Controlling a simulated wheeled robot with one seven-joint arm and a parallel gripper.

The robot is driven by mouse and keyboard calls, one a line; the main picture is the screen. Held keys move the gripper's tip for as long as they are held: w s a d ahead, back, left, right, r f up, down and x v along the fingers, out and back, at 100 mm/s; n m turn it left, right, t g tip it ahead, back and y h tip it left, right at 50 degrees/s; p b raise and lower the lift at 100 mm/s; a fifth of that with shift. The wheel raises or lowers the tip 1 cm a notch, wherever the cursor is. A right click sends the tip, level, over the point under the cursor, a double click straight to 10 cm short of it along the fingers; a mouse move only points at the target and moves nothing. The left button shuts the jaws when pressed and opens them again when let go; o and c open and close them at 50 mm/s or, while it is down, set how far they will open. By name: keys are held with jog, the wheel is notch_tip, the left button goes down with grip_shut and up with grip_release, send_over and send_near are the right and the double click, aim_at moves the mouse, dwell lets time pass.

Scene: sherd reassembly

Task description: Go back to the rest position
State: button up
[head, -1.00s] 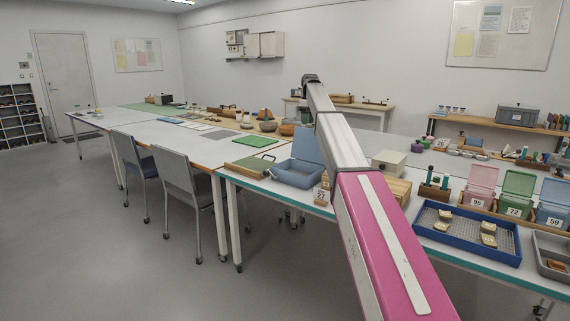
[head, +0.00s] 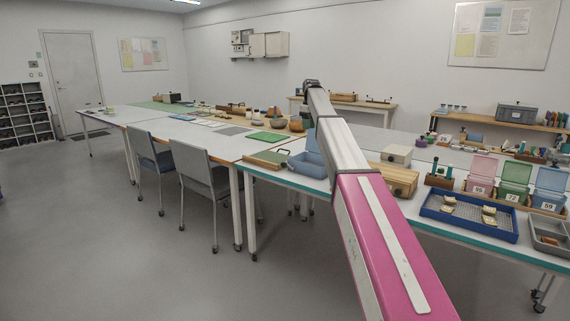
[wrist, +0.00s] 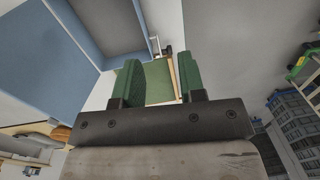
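My gripper (wrist: 158,78) shows in the wrist view with its two green fingers apart and nothing held between them. Beyond the gap lies a green board (wrist: 160,80) with a pale wooden edge. My pink and grey arm rises through the middle of the head view; the gripper itself cannot be made out there. An open blue box (head: 307,164) stands on the near table, partly hidden behind my arm. A large blue panel, seemingly the same box, fills the upper left of the wrist view (wrist: 40,50).
The long table (head: 290,181) carries a blue tray (head: 468,229) with several sherds, and pink, green and blue lidded boxes (head: 514,182) at right. Two grey-blue chairs (head: 197,170) stand at its left side. The grey floor at left is clear.

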jog(key=s+d+f+m, duration=0.2)
jog(key=s+f, duration=0.9)
jog(key=f, duration=0.3)
jog(key=s+d+f+m, duration=0.2)
jog(key=s+f, duration=0.8)
jog(key=f, duration=0.4)
jog(key=s+d+f+m, duration=0.1)
jog(key=s+f, duration=0.4)
jog(key=s, duration=0.5)
jog(key=s+d+f+m, duration=0.1)
jog(key=s+f+m, duration=0.2)
jog(key=s+f, duration=0.3)
jog(key=s+d+f+m, duration=0.1)
jog(key=s+f, duration=0.5)
jog(key=s, duration=0.8)
jog(key=shift+s+d+f+m+t+h, duration=0.15)
jog(key=shift+d+f+m+t+h, duration=0.15)
jog(key=shift+m, duration=0.2)
